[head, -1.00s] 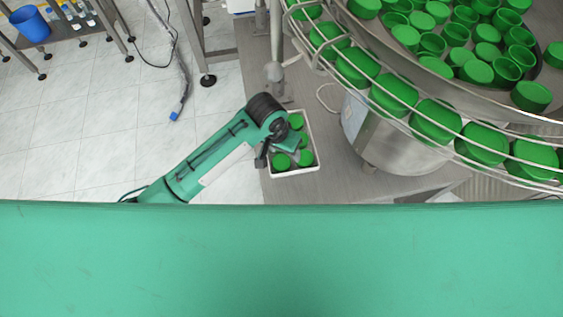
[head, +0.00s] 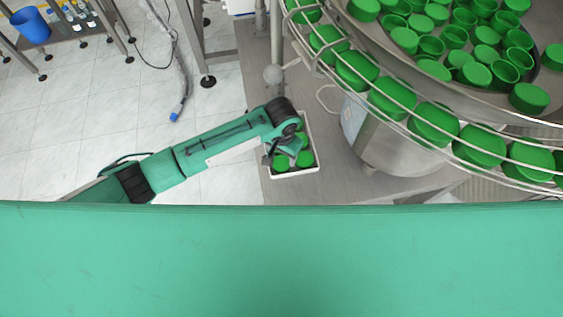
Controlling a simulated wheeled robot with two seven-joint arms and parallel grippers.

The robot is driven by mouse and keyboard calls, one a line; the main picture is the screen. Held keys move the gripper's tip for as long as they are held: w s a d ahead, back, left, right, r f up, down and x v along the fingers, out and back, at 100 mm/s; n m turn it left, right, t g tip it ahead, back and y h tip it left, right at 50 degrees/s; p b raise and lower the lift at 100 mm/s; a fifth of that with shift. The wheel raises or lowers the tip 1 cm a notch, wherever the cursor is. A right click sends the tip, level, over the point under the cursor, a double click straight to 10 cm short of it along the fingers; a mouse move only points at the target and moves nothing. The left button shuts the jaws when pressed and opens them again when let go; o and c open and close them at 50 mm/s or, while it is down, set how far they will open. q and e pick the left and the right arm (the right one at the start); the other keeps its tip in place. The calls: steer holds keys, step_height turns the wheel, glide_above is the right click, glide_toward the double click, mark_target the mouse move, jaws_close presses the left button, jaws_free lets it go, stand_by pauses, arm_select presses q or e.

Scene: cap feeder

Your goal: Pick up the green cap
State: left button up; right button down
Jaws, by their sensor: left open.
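Several green caps (head: 304,159) lie in a small white tray (head: 298,174) on the grey surface at the centre of the head view. My left gripper (head: 269,158) is over the left side of the tray, close to the caps, and is open. Its wrist hides part of the tray and some of the caps. I cannot tell whether its fingers touch a cap. My right gripper is out of view.
A round feeder (head: 400,160) stands right of the tray, with a wire rail (head: 330,62) carrying a row of green caps and more caps in its bowl. A vertical metal post (head: 276,40) rises behind the tray.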

mark_target(281, 163)
arm_select(q)
steer(key=shift+w+f+p, duration=0.1)
steer(key=shift+f+p, duration=0.6)
steer(key=shift+f, duration=2.15)
steer(key=shift+c, duration=0.2)
steer(key=c, duration=0.6)
